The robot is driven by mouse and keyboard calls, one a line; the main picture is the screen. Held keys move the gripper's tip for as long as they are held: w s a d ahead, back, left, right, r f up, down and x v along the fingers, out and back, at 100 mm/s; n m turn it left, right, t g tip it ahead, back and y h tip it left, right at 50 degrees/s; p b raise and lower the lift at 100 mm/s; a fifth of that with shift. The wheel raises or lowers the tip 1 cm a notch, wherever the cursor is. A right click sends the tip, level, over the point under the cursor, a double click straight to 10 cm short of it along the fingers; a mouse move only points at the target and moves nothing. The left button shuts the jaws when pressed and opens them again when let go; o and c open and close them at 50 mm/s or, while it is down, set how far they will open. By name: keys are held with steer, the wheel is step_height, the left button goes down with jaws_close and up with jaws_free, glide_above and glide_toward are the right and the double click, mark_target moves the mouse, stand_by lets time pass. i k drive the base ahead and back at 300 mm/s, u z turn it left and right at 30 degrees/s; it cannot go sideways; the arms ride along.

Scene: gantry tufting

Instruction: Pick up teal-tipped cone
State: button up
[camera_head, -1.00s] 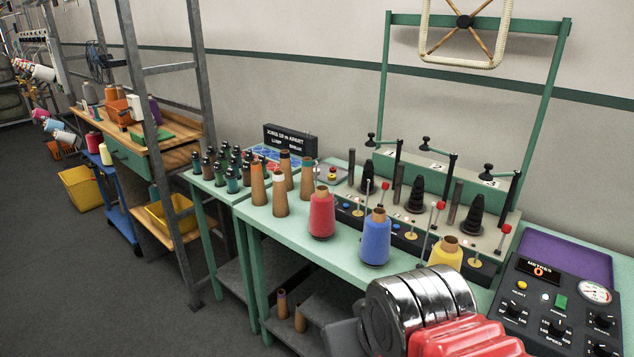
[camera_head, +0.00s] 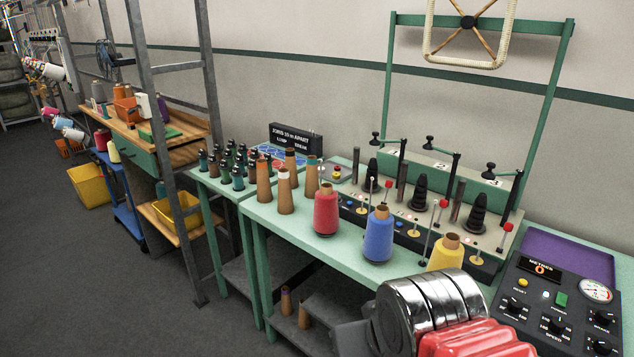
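Several bare brown cones stand upright in a group on the green table (camera_head: 290,222), at its left end. The rear right one, the teal-tipped cone (camera_head: 311,180), seems to have a teal band at its top; it is small in this view. Near it stand a white-tipped cone (camera_head: 285,194), another cone (camera_head: 263,184) at the left and one (camera_head: 291,166) behind. My gripper's fingers are not in view; only a chrome and red part of my arm shows at the bottom right, well apart from the cones.
Red (camera_head: 326,213), blue (camera_head: 378,238) and yellow (camera_head: 446,256) yarn cones stand right of the group. Behind them is a machine with black cone holders (camera_head: 419,191) and posts. Small dark bottles (camera_head: 238,179) crowd the left table. A grey upright (camera_head: 165,170) stands further left. A control panel (camera_head: 550,312) is at right.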

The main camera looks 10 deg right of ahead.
mark_target(312, 184)
steer(key=k, duration=0.6)
steer(key=u, duration=0.5)
steer(key=i, duration=0.9)
steer(key=u, duration=0.5)
steer(key=i, duration=1.35)
steer(key=z, duration=0.7)
steer(key=i, duration=0.5)
steer(key=z, duration=0.35)
